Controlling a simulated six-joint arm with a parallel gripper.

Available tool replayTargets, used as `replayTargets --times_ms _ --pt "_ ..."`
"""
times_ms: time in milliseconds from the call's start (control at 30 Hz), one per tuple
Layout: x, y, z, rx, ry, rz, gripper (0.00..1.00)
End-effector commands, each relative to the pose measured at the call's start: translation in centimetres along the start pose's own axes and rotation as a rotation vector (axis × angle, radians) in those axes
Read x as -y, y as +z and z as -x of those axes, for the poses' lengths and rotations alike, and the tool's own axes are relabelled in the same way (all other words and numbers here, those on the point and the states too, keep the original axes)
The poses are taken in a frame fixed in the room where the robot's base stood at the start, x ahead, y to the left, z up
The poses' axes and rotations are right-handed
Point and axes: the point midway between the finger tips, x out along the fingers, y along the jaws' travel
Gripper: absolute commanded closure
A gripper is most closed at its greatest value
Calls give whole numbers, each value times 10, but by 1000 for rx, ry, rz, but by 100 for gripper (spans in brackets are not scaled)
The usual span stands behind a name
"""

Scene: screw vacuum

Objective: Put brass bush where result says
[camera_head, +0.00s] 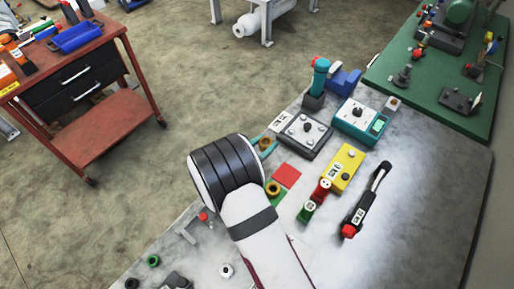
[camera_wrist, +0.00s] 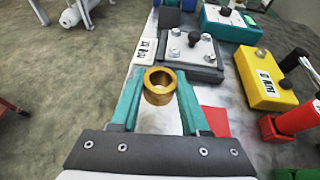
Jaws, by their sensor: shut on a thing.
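My gripper (camera_head: 265,144) has teal fingers, which also show in the wrist view (camera_wrist: 161,92). It is shut on the brass bush (camera_wrist: 160,80), a ring with its hole facing up. The bush is held between the fingertips, near the grey fixture with a white plate (camera_wrist: 192,48). A red square (camera_head: 287,175) lies on the bench, partly showing in the wrist view (camera_wrist: 214,120). A green patch (camera_head: 279,195) beside it bears another brass-coloured ring (camera_head: 272,187), partly hidden by my arm. A teal box with a small screen (camera_head: 378,126) stands behind; its reading is illegible.
A small label card (camera_wrist: 146,52) lies beside the fixture. The bench's right front is clear.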

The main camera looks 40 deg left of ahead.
Motion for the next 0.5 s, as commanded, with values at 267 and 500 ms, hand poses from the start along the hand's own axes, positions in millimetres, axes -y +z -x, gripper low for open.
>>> replayTargets --times_ms 267,500 --pt "64 44 0 1 -2 -4 100" --pt "102 60 2 1 -49 -25 100"
